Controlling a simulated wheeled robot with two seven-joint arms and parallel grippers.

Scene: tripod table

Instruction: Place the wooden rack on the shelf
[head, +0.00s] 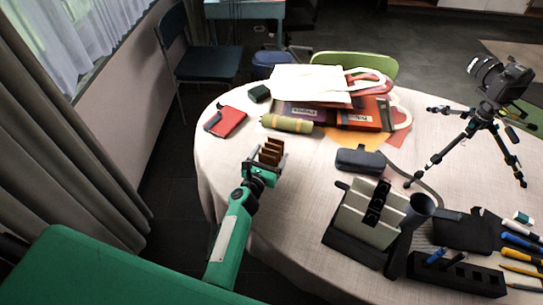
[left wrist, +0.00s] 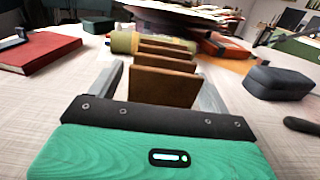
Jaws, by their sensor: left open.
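The wooden rack (head: 271,150), a row of upright brown slats, stands on the round table near its left side. In the left wrist view the rack (left wrist: 162,86) lies straight ahead, its nearest slat between my fingers. My left gripper (head: 266,164) is open at the near end of the rack. In the left wrist view the fingers of my left gripper (left wrist: 161,92) stand on either side of the slats, with small gaps showing. The rack's base is hidden. I cannot pick out a shelf for certain. My right gripper is not in view.
The round table (head: 300,190) holds a red book (head: 226,122), a rolled olive cylinder (head: 287,124), bags (head: 310,84), a dark case (head: 360,160), a grey stand (head: 365,212), a black holder (head: 455,275) and a camera tripod (head: 481,118). Bare cloth lies right of the rack.

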